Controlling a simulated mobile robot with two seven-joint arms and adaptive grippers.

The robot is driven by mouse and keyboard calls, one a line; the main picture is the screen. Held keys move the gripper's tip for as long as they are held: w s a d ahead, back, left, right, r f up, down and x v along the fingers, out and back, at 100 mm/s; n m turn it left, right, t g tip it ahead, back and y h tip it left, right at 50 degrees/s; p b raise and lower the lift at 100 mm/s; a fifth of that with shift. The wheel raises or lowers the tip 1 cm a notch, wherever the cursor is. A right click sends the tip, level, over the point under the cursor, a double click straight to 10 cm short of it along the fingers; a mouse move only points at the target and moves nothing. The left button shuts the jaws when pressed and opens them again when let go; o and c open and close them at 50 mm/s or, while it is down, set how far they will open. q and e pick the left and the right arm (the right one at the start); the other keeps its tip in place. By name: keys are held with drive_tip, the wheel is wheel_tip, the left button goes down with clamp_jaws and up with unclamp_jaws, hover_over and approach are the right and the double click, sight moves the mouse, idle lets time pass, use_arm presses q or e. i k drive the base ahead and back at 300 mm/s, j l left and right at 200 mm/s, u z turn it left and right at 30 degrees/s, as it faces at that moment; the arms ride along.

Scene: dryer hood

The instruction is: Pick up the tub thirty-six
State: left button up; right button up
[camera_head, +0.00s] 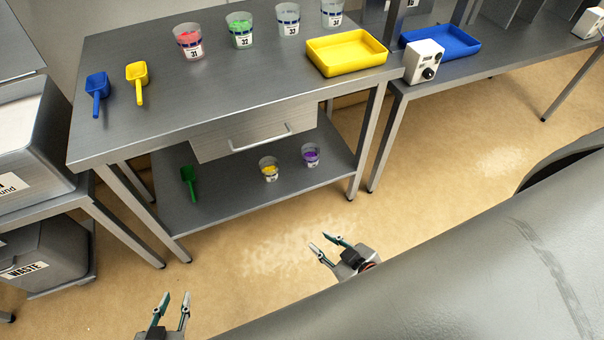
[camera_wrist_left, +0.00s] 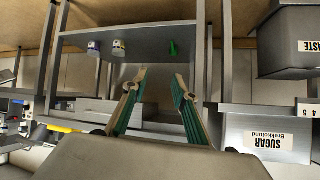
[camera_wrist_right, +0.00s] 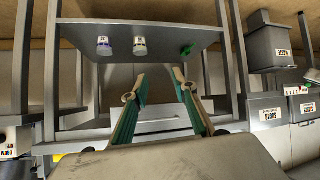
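Two small clear tubs stand on the lower shelf of the steel table, one with yellow contents (camera_head: 269,169) and one with purple contents (camera_head: 311,155). Their numbers are too small to read, so I cannot tell which is thirty-six. Both show upside down in the right wrist view, the yellow one (camera_wrist_right: 140,46) beside the purple one (camera_wrist_right: 104,46). My right gripper (camera_head: 321,242) is open and empty, in front of the shelf and apart from the tubs. My left gripper (camera_head: 176,298) is open and empty, further left and nearer me.
The table top (camera_head: 180,70) holds several numbered tubs, such as the red one (camera_head: 188,42), two scoops and a yellow tray (camera_head: 346,53). A green scoop (camera_head: 190,183) lies on the lower shelf (camera_head: 235,190). A drawer (camera_head: 255,137) hangs above it. The floor in front is clear.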

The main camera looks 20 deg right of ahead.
sight(311, 151)
drive_tip(key=k+l, duration=0.15)
drive_tip(key=l, duration=0.2)
drive_tip(key=k+l, duration=0.15)
drive_tip(key=l, duration=0.25)
drive_tip(key=k+l, duration=0.15)
drive_tip(key=l, duration=0.2)
drive_tip(key=k+l, duration=0.1)
drive_tip(key=l, duration=0.3)
